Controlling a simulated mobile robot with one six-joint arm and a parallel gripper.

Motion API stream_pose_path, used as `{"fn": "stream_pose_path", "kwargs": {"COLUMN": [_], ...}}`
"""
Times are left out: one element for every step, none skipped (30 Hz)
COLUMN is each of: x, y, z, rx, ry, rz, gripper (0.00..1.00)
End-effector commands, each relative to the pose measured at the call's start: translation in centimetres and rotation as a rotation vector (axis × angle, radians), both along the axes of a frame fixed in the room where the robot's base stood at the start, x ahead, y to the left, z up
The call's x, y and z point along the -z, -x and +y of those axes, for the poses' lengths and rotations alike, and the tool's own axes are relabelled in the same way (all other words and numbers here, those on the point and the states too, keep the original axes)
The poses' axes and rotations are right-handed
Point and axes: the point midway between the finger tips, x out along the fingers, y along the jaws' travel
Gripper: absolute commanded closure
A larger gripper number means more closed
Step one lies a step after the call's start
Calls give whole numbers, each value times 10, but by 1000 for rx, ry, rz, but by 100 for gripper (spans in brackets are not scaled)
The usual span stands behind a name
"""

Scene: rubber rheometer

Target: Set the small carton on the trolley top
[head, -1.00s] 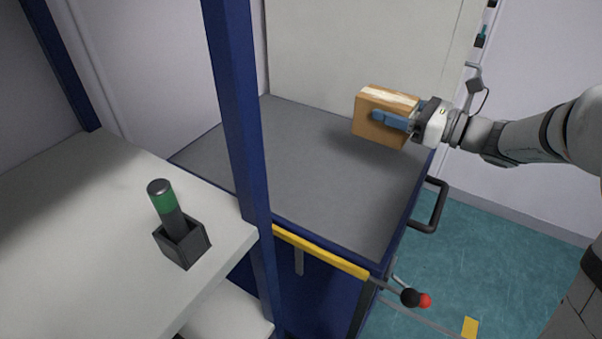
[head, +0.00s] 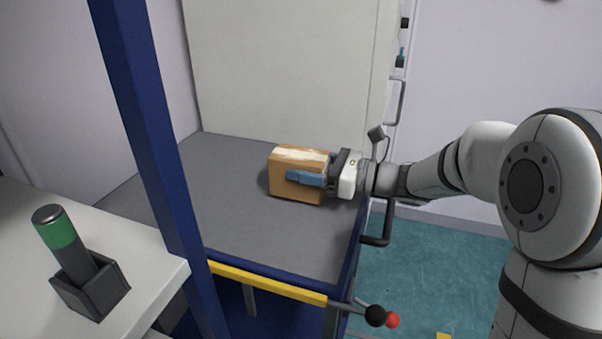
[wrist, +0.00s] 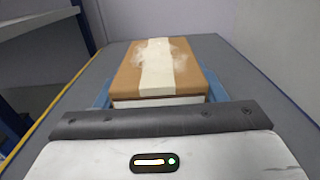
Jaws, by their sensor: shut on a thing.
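The small carton (head: 297,188) is a brown box with a pale tape strip along its top. It also shows in the wrist view (wrist: 188,72), straight ahead of the palm. My gripper (head: 306,178) is shut on it, with blue fingers on its sides. The trolley top (head: 232,226) is a grey surface with a blue edge. The carton is over its right part, upright, low at or just above the surface; I cannot tell whether it touches.
A blue post (head: 150,130) and a white shelf (head: 150,265) stand at the left. A black holder with a green-banded cylinder (head: 62,235) is on the shelf. The trolley has a yellow bar (head: 265,283) in front and a black handle (head: 385,225) at right. The left of its top is clear.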

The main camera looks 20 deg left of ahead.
Motion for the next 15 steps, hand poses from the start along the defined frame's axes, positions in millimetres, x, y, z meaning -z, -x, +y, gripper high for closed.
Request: {"fn": "stream_pose_path", "kwargs": {"x": [7,8,8,8,7,7,7,7,7,8,9,10,10,10,10], "y": [0,0,0,0,0,0,0,0,0,0,0,0,0,0,0], "z": [0,0,0,0,0,0,0,0,0,0,0,0,-1,-1,-1], "rx": [0,0,0,0,0,1,1,1,1,1,1,1,1,1,1], "ry": [-1,-1,-1,-2,-2,-2,-2,-2,-2,-1,-1,-1,0,0,0], "rz": [1,0,0,-1,-1,-1,-1,-1,-1,-1,-1,-1,0,0,0], "gripper": [72,72,72,72,72,72,72,72,72,72,72,72,35,32,29]}}
